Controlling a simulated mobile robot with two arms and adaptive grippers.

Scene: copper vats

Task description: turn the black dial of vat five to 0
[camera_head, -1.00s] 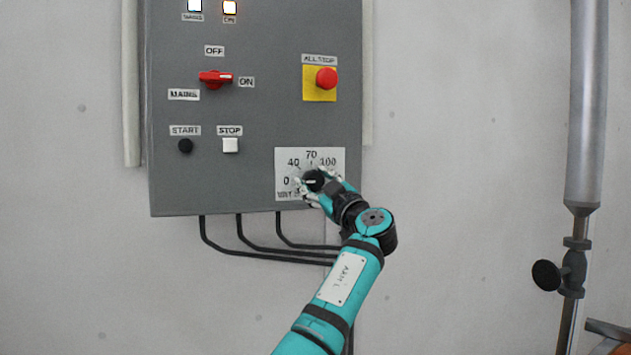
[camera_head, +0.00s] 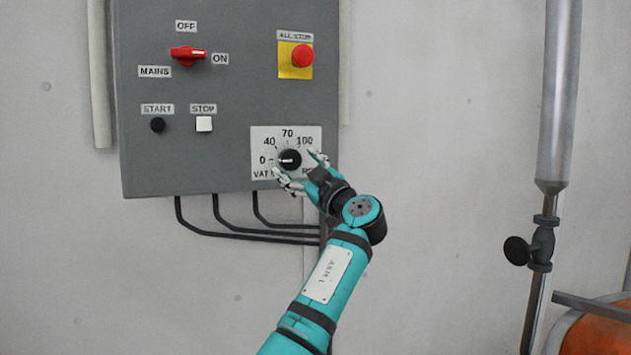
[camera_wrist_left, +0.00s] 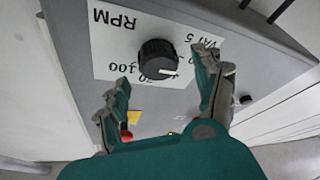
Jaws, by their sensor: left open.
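The black dial (camera_head: 290,159) of vat five sits on a white scale plate (camera_head: 259,137) marked 0, 40, 70 and 100. Its white pointer line points left, toward the 0 mark. The dial also shows in the left wrist view (camera_wrist_left: 157,56), under the upside-down words RPM and VAT 5. My left gripper (camera_head: 298,167) is open, just in front of the dial and slightly to its lower right. In the wrist view its fingers (camera_wrist_left: 164,67) stand wide apart on either side of the dial, with gaps. My right gripper is in no view.
The grey panel (camera_head: 225,100) also carries a red mains switch (camera_head: 188,55), a red all-stop button (camera_head: 303,56), a black start button (camera_head: 157,125) and a white stop button (camera_head: 204,124). A pipe with a valve (camera_head: 543,245) stands at the right. The wall between is clear.

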